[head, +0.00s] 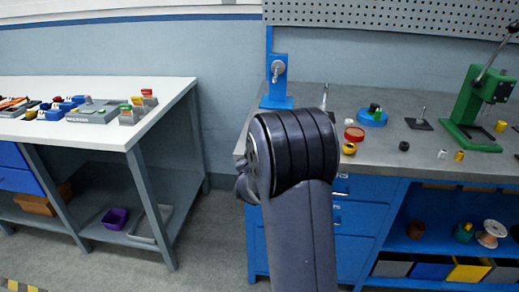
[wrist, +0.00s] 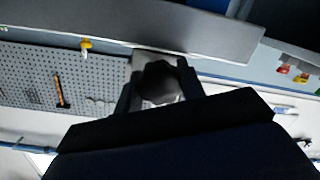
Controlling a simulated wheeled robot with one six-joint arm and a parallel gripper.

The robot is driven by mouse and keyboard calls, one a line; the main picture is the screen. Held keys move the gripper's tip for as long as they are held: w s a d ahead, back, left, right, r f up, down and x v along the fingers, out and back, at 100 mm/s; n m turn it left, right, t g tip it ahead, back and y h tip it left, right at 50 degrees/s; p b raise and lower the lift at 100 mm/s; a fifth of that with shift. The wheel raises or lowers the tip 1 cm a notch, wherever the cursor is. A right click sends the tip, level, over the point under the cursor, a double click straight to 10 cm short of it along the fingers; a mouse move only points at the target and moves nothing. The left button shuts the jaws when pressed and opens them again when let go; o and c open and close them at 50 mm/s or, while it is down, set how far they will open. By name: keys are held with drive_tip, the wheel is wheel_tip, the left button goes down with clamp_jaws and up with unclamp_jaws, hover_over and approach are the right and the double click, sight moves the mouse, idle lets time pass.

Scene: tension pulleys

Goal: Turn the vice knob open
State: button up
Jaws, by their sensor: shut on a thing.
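In the wrist view, a dark, rounded knob (wrist: 158,82) sits between the two black fingers of my gripper (wrist: 157,88), which is shut on it. A lighter grey block (wrist: 145,56) shows just behind the knob. The knob is in shadow, so its turn angle cannot be told. In the head view my dark arm link fills the middle and hides my gripper, the knob and that part of the grey bench (head: 400,160).
A blue stand with a grey round part (head: 278,68) is at the bench's back left. A green press (head: 480,100) stands at the right. A red ring (head: 354,134), a blue disc (head: 371,118) and small parts lie near my arm. A white table (head: 100,130) stands left.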

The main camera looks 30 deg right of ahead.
drive_tip(key=o, duration=0.7)
drive_tip(key=shift+a+f, duration=0.1)
drive_tip(key=v, duration=1.1)
drive_tip(key=shift+w, duration=0.15)
drive_tip(key=x, duration=1.1)
drive_tip(key=shift+s, duration=0.25)
